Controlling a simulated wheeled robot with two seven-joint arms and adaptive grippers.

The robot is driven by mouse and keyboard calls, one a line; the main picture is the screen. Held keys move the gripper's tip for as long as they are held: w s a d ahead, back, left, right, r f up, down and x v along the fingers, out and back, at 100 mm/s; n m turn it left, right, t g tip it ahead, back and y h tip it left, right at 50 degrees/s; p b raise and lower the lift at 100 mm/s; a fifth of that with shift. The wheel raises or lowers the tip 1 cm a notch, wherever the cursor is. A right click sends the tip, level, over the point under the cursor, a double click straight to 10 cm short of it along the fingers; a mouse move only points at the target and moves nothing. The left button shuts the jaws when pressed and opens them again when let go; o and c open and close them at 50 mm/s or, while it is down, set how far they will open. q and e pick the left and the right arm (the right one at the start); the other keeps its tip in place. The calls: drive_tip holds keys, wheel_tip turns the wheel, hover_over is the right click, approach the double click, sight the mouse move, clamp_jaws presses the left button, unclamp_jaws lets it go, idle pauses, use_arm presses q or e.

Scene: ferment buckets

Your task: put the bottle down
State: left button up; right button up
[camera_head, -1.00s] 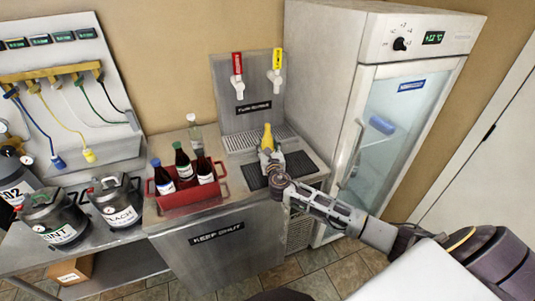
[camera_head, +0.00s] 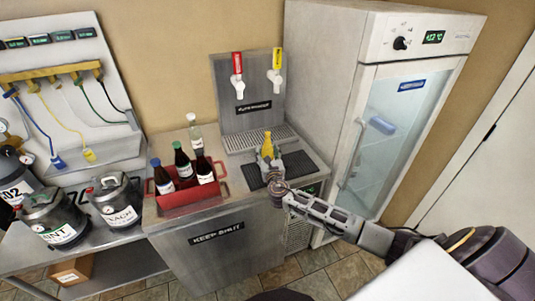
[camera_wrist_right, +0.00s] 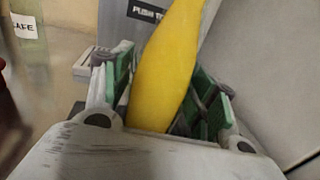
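The yellow bottle (camera_head: 267,143) is upright at the dark mat (camera_head: 303,165) on the steel counter, in front of the tap panel. Its lower part is hidden behind my right gripper (camera_head: 267,160). In the right wrist view the bottle (camera_wrist_right: 165,65) stands slightly tilted in the picture between the green-padded fingers of the gripper (camera_wrist_right: 165,90). The fingers are spread, with a gap showing beside the bottle, so the gripper is open around it. Whether the base rests fully on the mat cannot be seen. My left gripper is not in view.
A red crate (camera_head: 190,196) with dark bottles stands left of the mat, with a clear bottle (camera_head: 195,131) behind it. The tap panel (camera_head: 248,90) and grated drip tray (camera_head: 240,143) are behind. A glass-door fridge (camera_head: 385,140) stands close on the right.

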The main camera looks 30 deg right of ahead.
drive_tip(key=shift+o, duration=0.9)
drive_tip(key=shift+s+r, duration=0.1)
drive_tip(key=shift+r, duration=0.05)
drive_tip(key=v, duration=1.2)
drive_tip(key=shift+b, duration=0.4)
drive_tip(key=shift+r, duration=0.1)
